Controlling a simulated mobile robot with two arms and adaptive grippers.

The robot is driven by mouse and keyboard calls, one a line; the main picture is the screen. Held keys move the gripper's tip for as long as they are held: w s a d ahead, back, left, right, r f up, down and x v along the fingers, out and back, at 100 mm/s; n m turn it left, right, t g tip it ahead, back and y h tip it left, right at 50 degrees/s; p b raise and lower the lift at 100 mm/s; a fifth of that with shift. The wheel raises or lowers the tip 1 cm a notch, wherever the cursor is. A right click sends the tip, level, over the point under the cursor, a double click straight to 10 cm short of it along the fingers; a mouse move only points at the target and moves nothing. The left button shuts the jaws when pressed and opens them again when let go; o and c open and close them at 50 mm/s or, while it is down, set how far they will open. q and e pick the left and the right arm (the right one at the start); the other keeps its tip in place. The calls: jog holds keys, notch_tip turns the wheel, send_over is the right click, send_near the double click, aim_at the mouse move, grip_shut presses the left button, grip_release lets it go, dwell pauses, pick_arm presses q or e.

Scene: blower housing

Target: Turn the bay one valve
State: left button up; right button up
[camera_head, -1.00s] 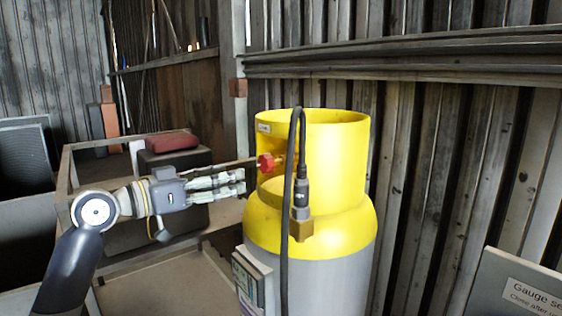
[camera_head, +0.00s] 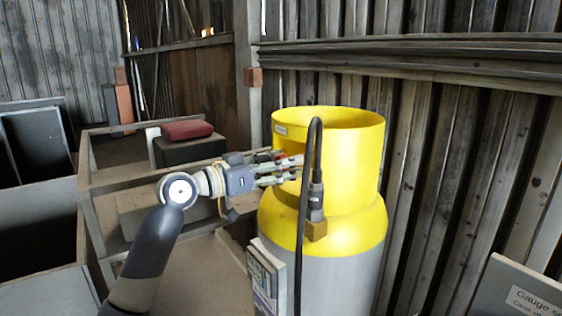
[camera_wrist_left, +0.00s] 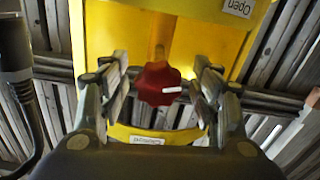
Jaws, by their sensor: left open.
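The bay one valve is a red lobed knob (camera_wrist_left: 158,84) with a white mark, on a brass stem inside the yellow collar of a gas cylinder (camera_head: 345,150). In the left wrist view the knob sits between the two open fingers of my left gripper (camera_wrist_left: 160,92), with a gap on each side. In the head view my left gripper (camera_head: 290,170) reaches into the collar opening from the left, and its fingers mostly hide the knob. An "Open" label (camera_wrist_left: 239,7) shows on the collar at the top of the wrist view. My right gripper is not in view.
A black hose (camera_head: 306,215) with a connector runs down the front of the cylinder, close to the fingers. A small box or book (camera_head: 266,275) stands at its lower left. A sign (camera_head: 525,290) is at lower right. A red case (camera_head: 187,130) lies on a dark box behind my arm.

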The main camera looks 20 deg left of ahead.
pick_arm(q)
jog(key=shift+c, duration=0.3)
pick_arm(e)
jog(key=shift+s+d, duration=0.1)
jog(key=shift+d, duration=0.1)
pick_arm(q)
jog(key=c, duration=0.9)
jog(key=shift+c, duration=0.6)
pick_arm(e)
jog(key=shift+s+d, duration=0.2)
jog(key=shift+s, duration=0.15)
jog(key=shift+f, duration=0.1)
